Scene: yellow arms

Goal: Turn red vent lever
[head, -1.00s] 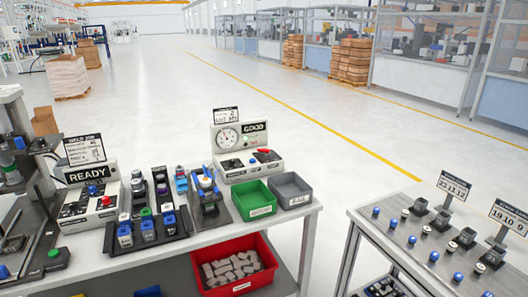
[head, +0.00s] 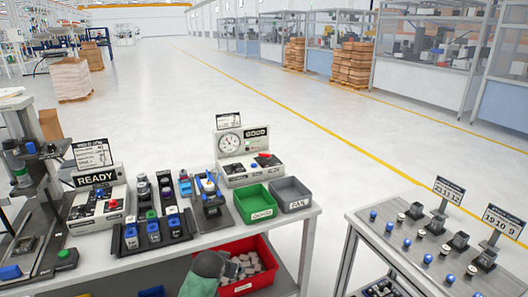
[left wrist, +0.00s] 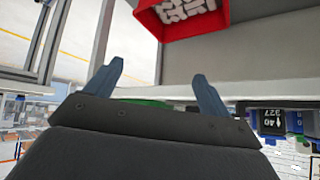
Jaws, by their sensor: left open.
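The red lever (head: 264,155) is small and sits on the sloped front of the grey gauge unit (head: 238,171), at the back of the bench. The unit carries a round dial (head: 229,144) and a dark display. The lever's exact angle is too small to tell. My left gripper shows in the left wrist view, with its two blue fingers (left wrist: 158,70) spread apart and nothing between them. In the head view, a green and dark grey part of my arm is at the bottom, in front of the bench and well short of the lever. My right gripper is not in view.
A green bin (head: 236,216) and a grey bin (head: 310,204) stand at the bench's right end. A red bin (head: 274,281) of pale blocks sits below. A black rack (head: 125,252) and a READY unit (head: 73,227) stand left. A second table (head: 375,250) is right.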

